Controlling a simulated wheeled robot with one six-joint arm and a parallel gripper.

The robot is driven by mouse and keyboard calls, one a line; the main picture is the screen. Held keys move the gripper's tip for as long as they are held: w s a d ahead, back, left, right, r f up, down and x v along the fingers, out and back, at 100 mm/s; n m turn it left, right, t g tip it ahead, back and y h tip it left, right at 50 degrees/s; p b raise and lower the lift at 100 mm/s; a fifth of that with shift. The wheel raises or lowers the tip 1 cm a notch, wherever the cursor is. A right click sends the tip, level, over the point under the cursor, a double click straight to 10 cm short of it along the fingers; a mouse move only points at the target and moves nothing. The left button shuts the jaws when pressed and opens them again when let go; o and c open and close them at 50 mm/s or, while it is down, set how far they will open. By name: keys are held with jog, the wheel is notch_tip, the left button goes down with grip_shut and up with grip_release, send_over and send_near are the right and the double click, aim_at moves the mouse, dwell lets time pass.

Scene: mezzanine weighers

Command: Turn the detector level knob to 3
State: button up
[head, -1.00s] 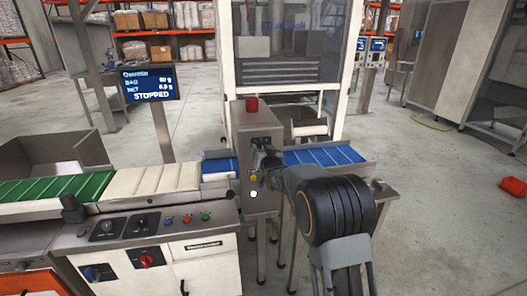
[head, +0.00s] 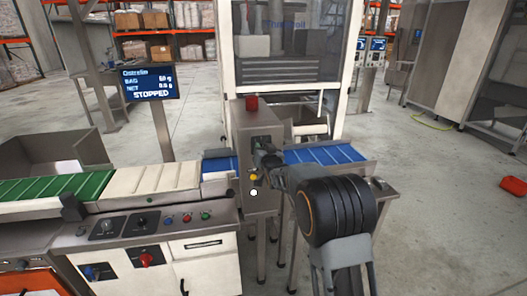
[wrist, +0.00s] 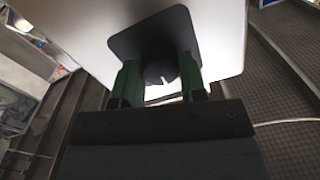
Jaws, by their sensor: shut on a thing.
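The detector (head: 243,135) is a grey metal box between two blue belts in the head view. My gripper (head: 262,157) is at its front face, and my arm covers part of that face. In the wrist view my gripper (wrist: 159,82) has its two green fingers shut on the dark level knob (wrist: 159,66), one on each side. The knob sits on a black plate (wrist: 133,43) on a pale panel. A small light mark shows at the knob's lower edge. No scale numbers are readable, so I cannot tell the setting.
A yellow button (head: 254,177) and a white button (head: 254,192) are below the gripper. A red lamp (head: 251,103) tops the detector. A control console (head: 160,225) stands left, and the display (head: 150,83) reads STOPPED. Open floor lies right.

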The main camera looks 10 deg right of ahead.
jog(key=shift+m+b, duration=2.9)
jog(key=shift+m, duration=0.8)
jog(key=o, duration=0.9)
jog(key=shift+s, duration=0.1)
jog(key=s, duration=0.9)
jog(key=s+b, duration=0.1)
jog(key=s, duration=0.3)
jog(key=shift+s+d+f, duration=0.2)
jog(key=shift+s+f, duration=0.05)
jog(key=shift+s, duration=0.05)
